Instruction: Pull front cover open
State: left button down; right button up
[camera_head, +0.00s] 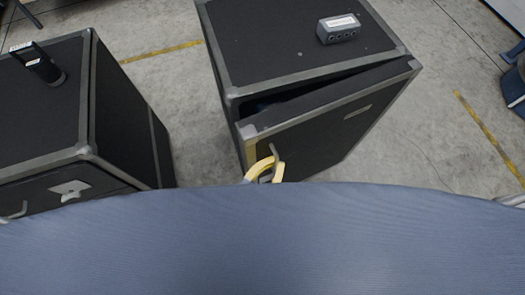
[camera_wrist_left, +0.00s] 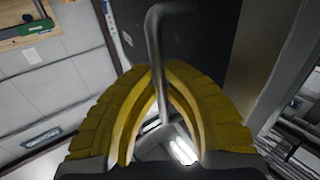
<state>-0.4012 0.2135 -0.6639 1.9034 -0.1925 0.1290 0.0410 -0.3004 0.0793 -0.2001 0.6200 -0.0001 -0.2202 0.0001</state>
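The front cover (camera_head: 330,115) is the dark, grey-edged panel of the middle black case (camera_head: 290,40). It stands ajar, with a dark gap along its top that is wider at the left and narrows to the right corner. A bent grey metal handle (camera_head: 275,152) sits near the cover's left edge. My left gripper (camera_head: 268,165) has yellow fingers at this handle. In the left wrist view the fingers (camera_wrist_left: 158,70) close together around the handle rod (camera_wrist_left: 155,35), which runs down between them. My right gripper is not in view.
A grey box with knobs (camera_head: 338,28) sits on the middle case. A second black case (camera_head: 120,110) stands at left, with a black handheld device (camera_head: 40,65) on top. Grey floor with yellow lines lies between and right of the cases. A blue object (camera_head: 514,90) is at the right edge.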

pick_arm(q)
jog(key=shift+s+d, duration=0.2)
jog(key=shift+s, duration=0.2)
jog(key=c, duration=1.5)
grip_release()
jog(key=v, duration=1.2)
jog(key=shift+o, duration=0.2)
